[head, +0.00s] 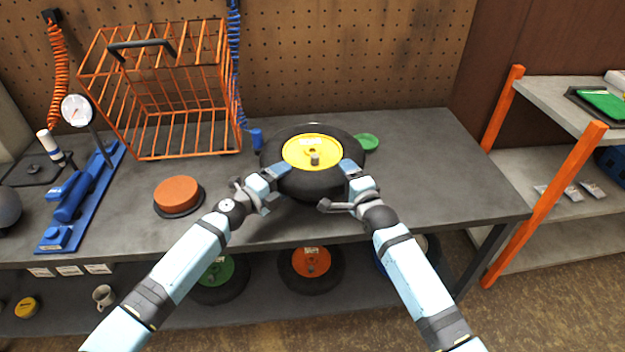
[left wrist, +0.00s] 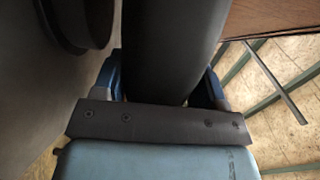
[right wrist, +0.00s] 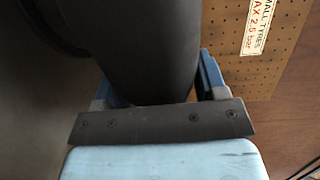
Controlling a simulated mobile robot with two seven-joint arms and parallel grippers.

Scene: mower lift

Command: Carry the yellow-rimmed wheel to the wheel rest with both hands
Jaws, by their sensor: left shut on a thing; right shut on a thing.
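The yellow-rimmed wheel (head: 298,153) has a thick black tyre and lies flat, rim up, over the middle of the bench. My left gripper (head: 268,177) is shut on the near left side of its tyre. My right gripper (head: 354,172) is shut on the near right side. The tyre shows between the fingers in the left wrist view (left wrist: 170,50) and the right wrist view (right wrist: 150,50). The wheel seems to be above the bench top, but its underside is hidden. I cannot make out the wheel rest for certain.
An orange wire cage (head: 165,95) stands at the back left. An orange round pad (head: 177,191) and a blue tool (head: 75,200) lie left. A green disc (head: 367,141) is behind the wheel. Other wheels (head: 311,262) sit on the lower shelf. The bench's right part (head: 450,175) is clear.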

